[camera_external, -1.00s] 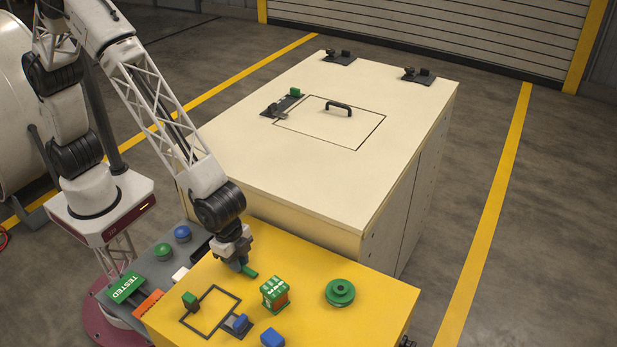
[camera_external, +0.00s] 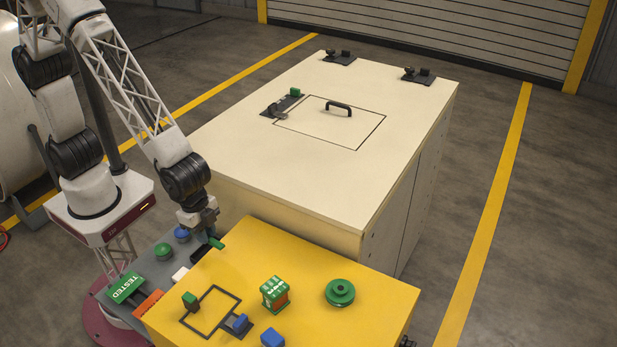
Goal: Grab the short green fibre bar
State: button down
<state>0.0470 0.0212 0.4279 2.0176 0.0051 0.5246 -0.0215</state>
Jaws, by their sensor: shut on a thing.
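The short green fibre bar (camera_external: 217,243) is between the jaws of my gripper (camera_external: 211,238), with one end sticking out to the lower right. My gripper is shut on it, over the far left corner of the yellow table (camera_external: 330,290). The bar looks raised above the table top, though the exact height is hard to tell. The fingertips are small and partly hidden here.
A green-and-white box (camera_external: 274,294), a green spool (camera_external: 340,292), a blue block (camera_external: 272,338) and a dark square outline with a green block (camera_external: 190,301) and a blue block (camera_external: 240,322) are on the yellow table. A large cream cabinet (camera_external: 300,180) stands behind.

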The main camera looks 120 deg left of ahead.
jog(key=shift+s+a+r, duration=0.1)
jog(key=shift+s+r, duration=0.05)
jog(key=shift+s, duration=1.2)
jog(key=shift+s+r, duration=0.1)
jog(key=shift+s, duration=1.25)
